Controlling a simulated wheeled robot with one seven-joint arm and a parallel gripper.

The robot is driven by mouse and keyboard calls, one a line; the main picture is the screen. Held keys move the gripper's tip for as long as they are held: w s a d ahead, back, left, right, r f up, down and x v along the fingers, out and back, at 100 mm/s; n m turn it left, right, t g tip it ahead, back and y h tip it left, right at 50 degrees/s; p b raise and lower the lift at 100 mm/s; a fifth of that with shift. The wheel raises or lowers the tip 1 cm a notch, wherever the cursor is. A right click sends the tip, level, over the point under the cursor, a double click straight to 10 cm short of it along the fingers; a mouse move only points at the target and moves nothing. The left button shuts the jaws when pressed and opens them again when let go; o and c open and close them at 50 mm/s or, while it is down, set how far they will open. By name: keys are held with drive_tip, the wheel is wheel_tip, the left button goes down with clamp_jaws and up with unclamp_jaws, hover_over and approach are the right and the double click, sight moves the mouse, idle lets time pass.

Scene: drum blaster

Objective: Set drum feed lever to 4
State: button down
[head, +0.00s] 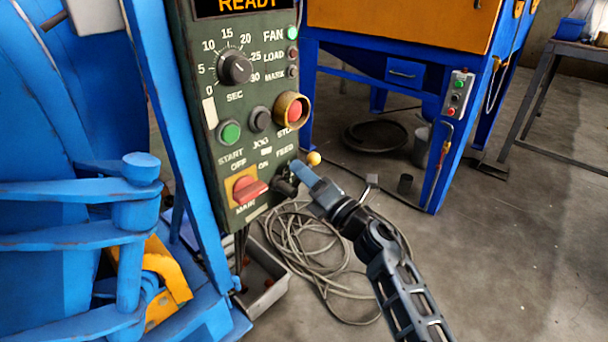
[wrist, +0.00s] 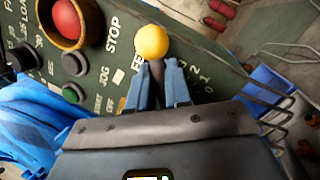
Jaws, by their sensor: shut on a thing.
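The feed lever has a yellow ball knob (head: 314,158) on a dark stem, at the lower right of the green-grey control panel (head: 213,112). In the wrist view the knob (wrist: 151,41) stands just beyond my fingertips. My gripper (head: 301,172) is shut on the lever, with its two blue-grey fingers (wrist: 156,80) on either side of the stem, below the knob. Scale digits, among them 0, 1 and 2, show beside the right finger in the wrist view. My fingers hide part of the FEED label and scale, so I cannot tell the lever's exact setting.
Left of the lever is the red MAIN switch (head: 248,190). Above are the green START button (head: 229,132), black JOG button (head: 259,119), red STOP button (head: 294,110) in its yellow ring and a timer dial (head: 235,68). A coiled cable (head: 312,250) lies on the floor below.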

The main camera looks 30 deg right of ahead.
drive_tip(key=shift+a, duration=0.1)
drive_tip(key=c, duration=1.2)
unclamp_jaws()
drive_tip(key=shift+o, duration=0.2)
drive_tip(key=p+v, duration=0.1)
drive_tip(key=v, duration=0.7)
drive_tip(key=shift+w, duration=0.1)
